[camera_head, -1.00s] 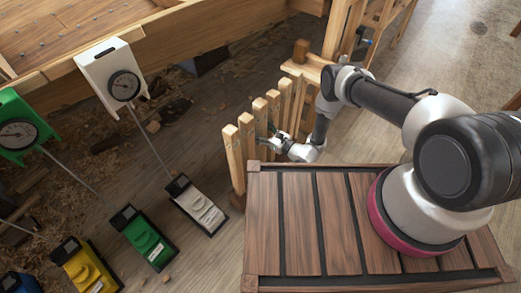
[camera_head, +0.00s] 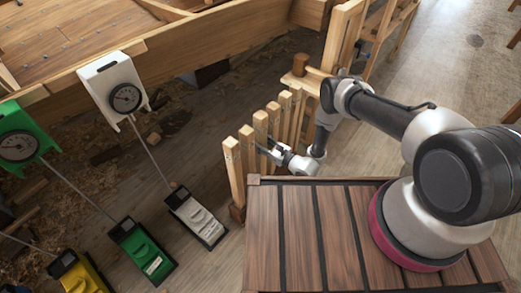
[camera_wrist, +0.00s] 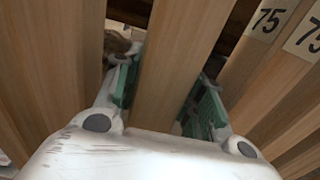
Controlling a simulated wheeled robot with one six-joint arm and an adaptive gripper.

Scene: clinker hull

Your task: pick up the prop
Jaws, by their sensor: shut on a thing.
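Several upright wooden props stand in a slanting row, seen in the head view beside my gripper (camera_head: 266,149). My gripper reaches in from the right, low on the row. In the wrist view my gripper (camera_wrist: 160,92) has its green-padded fingers on either side of one pale wooden prop (camera_wrist: 178,65), which is also among the row in the head view (camera_head: 261,128). The fingers are shut on this prop. It still stands upright in line with its neighbours. Its lower end is hidden in the head view, and its upper part runs out of the wrist view.
Neighbouring props (camera_wrist: 53,60) stand close on both sides; one at the right bears a "75" label (camera_wrist: 268,20). A wooden stand with a mallet-like block (camera_head: 301,64) is behind.

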